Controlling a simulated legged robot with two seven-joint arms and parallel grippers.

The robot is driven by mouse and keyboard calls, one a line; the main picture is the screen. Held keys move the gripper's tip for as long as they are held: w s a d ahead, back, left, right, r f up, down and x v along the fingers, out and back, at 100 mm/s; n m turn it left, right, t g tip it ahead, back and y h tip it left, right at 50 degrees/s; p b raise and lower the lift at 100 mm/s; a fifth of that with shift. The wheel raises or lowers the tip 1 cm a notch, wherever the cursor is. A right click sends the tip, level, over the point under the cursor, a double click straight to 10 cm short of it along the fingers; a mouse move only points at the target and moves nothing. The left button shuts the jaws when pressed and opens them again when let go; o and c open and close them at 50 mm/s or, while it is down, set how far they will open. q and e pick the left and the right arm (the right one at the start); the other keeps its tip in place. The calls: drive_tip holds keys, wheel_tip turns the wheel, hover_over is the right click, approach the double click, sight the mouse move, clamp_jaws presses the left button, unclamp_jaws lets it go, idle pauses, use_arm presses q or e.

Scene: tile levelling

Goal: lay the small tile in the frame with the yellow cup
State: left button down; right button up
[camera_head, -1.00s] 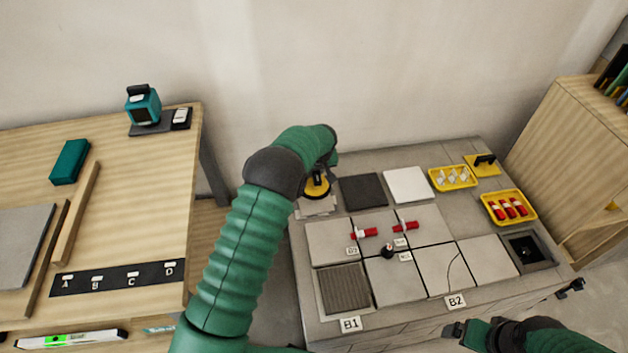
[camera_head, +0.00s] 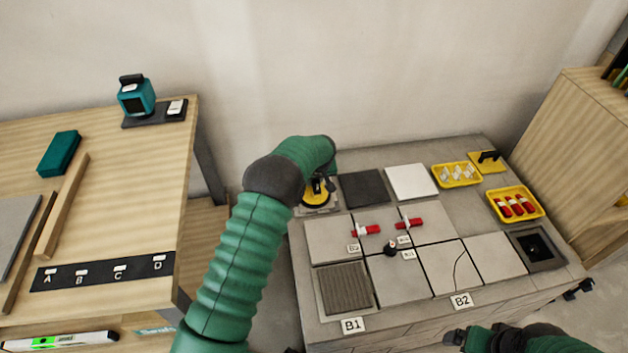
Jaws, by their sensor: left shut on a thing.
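The yellow cup (camera_head: 314,198) is a round suction cup with a dark handle, at the back left of the tiled bench. My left gripper (camera_head: 327,183) is shut on its handle; the fingertips are partly hidden by my wrist. A small light grey tile (camera_head: 303,211) shows under the cup; I cannot tell if they touch or if the tile is lifted. A dark square frame (camera_head: 515,240) with a recess is set at the bench's right end. My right gripper (camera_head: 455,336) is low at the bottom right, away from these; its jaw opening is unclear.
A ribbed bed (camera_head: 344,288) lies at B1. A black tile (camera_head: 364,190), a white tile (camera_head: 411,181) and yellow trays (camera_head: 516,204) stand behind. A wooden table (camera_head: 110,230) is at left.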

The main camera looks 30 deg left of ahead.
use_arm(q)
drive_tip(key=shift+f, duration=0.1)
idle(0.3)
drive_tip(key=c, duration=1.2)
unclamp_jaws()
drive_tip(key=p+v, duration=0.5)
drive_tip(key=v, duration=1.2)
drive_tip(key=s+d+m+g+h, duration=0.1)
drive_tip(key=s+d+m, duration=0.35)
drive_tip(key=s, duration=0.95)
drive_tip(key=s+d+m+h, duration=0.25)
drive_tip(key=s+d, duration=0.25)
drive_tip(key=s, duration=0.9)
drive_tip(key=w+p+v, duration=0.2)
drive_tip(key=p+v, duration=0.9)
drive_tip(key=p, duration=0.1)
drive_tip(key=w+d+r+p+v, duration=0.1)
drive_tip(key=w+p+v, duration=0.2)
drive_tip(key=p+v, duration=0.9)
drive_tip(key=shift+d+m+y, duration=0.15)
drive_tip(key=shift+m+y, duration=0.2)
drive_tip(key=shift+m, duration=0.05)
